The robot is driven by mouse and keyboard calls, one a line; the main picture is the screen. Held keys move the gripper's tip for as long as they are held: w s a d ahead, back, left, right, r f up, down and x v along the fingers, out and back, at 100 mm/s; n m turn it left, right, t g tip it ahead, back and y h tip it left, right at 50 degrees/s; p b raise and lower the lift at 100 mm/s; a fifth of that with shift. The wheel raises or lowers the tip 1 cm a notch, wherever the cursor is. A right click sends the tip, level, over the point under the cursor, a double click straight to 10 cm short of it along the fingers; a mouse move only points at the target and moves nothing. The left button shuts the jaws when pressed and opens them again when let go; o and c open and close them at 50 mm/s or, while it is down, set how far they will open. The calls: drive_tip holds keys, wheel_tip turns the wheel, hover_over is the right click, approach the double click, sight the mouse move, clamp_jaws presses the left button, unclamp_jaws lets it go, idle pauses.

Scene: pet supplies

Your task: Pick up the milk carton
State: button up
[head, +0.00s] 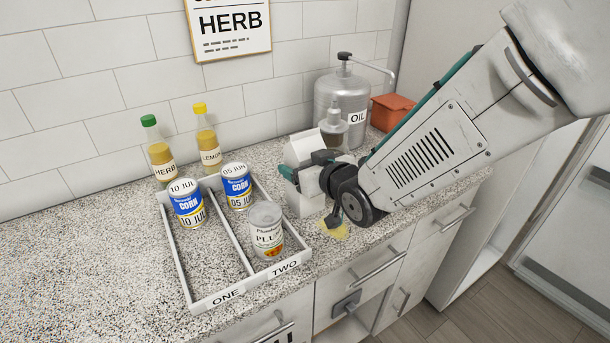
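A white carton with a gabled top (302,147), which looks like the milk carton, stands upright on the counter right of the divided tray. Its top shows above my gripper and part of its lower body shows below. My gripper (302,175) reaches in from the right and lies across the carton's middle, hiding it. I cannot tell whether its fingers touch the carton or are closed on it.
A white tray (229,301) marked ONE and TWO holds two corn cans (188,205) and a plum can (265,232). Herb (160,160) and lemon (208,148) bottles stand behind. A metal oil canister (335,93), soap bottle (333,130) and orange box (391,108) stand behind my arm. A yellow patch (335,231) lies near the counter edge.

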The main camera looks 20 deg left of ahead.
drive_tip(key=c, duration=1.4)
drive_tip(key=shift+r, duration=0.1)
